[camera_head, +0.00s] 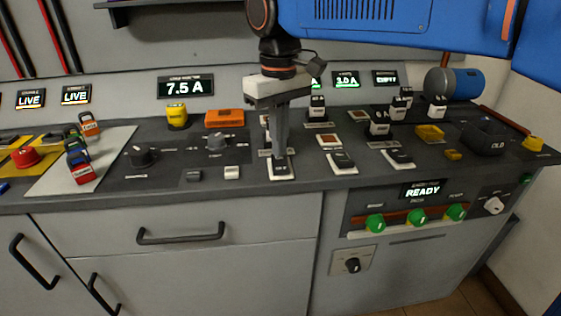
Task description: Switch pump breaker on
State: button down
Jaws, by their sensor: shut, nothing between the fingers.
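My gripper (280,153) points straight down, shut and empty, over a black rocker switch (283,170) on a white base at the front of the bench. Its fingertips are at or just above the rear part of this switch; I cannot tell whether they touch. Two similar rocker switches stand to the right, a middle one (342,159) and a right one (399,156). Their labels are too small to read, so I cannot tell which is the pump breaker. The gripper hides part of the labels and parts behind the left switch.
Black-and-white blocks (380,128) stand behind the switches. Left are a grey knob (216,141), a black knob (140,156), an orange box (224,118) and a yellow cylinder (177,115). A dark bin (486,140) stands right. Displays read "7.5 A" (186,87) and "READY" (421,191).

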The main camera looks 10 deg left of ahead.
jog(key=shift+f, duration=0.45)
dwell(0.3)
jog(key=shift+r, duration=3.55)
jog(key=s+d+f+m+t+y, duration=0.1)
jog(key=d+f+m, duration=0.15)
jog(key=d, duration=1.05)
jog(key=d+f+m+t, duration=0.15)
jog(key=d+f, duration=0.25)
jog(key=d, duration=0.8)
jog(key=s+d+f+m+t+h, duration=0.1)
jog(key=s+d+f+m, duration=0.5)
jog(key=s+d+f, duration=0.6)
jog(key=d+f+t, duration=0.1)
jog(key=d+f, duration=0.2)
jog(key=d, duration=0.1)
jog(key=shift+s+d+f, duration=0.2)
jog(key=shift+s+f, duration=0.05)
jog(key=shift+f, duration=0.1)
